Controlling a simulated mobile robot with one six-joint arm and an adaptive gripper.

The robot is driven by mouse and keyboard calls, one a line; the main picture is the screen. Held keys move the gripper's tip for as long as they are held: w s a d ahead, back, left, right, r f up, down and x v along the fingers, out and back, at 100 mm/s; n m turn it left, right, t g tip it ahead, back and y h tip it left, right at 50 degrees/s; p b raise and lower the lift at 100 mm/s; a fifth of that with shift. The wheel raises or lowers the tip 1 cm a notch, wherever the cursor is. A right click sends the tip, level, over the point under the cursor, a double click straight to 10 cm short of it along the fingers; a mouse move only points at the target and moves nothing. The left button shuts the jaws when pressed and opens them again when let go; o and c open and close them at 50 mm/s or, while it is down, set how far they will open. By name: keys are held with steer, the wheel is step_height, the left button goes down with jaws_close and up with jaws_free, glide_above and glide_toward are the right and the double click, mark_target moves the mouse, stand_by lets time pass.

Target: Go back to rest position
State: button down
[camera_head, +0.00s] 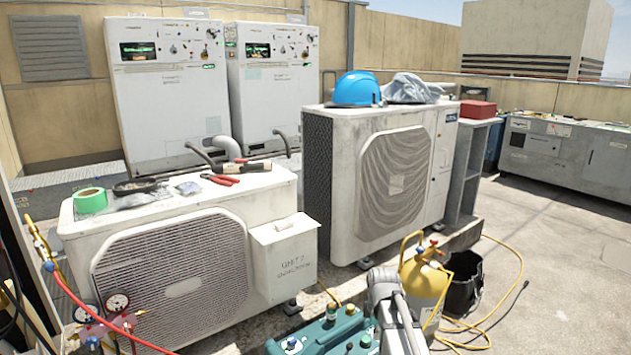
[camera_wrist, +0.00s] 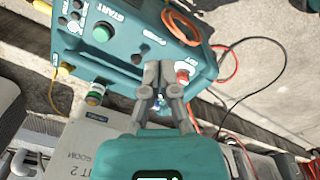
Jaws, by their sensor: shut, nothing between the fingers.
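My gripper (camera_wrist: 158,72) shows in the wrist view with its two grey fingers shut together and nothing between them. The fingers appear in front of a teal machine (camera_wrist: 130,55) with a green START button (camera_wrist: 102,33) and a red knob (camera_wrist: 182,70). Whether the fingertips touch the machine I cannot tell. In the head view the teal machine (camera_head: 318,338) stands at the bottom centre, and my grey arm (camera_head: 392,305) rises just to its right. My fingers cannot be made out in the head view.
A white condenser (camera_head: 180,265) stands left, with tape and red pliers (camera_head: 220,180) on top. Another condenser (camera_head: 320,190) bears a blue hard hat (camera_head: 356,89). A yellow cylinder (camera_head: 424,285), black bucket (camera_head: 463,283) and yellow hose (camera_head: 512,270) are near my arm. Open floor lies right.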

steer(key=s+r+m+p, duration=0.2)
steer(key=s+m, duration=0.5)
steer(key=s, duration=0.1)
steer(key=s+r+m+p, duration=0.1)
steer(key=s+r+m, duration=0.1)
steer(key=s+m, duration=0.55)
step_height(320, 180, up, 38)
steer(key=p, duration=3.8)
steer(key=shift+s+a+f, duration=0.15)
steer(key=shift+s+f, duration=0.1)
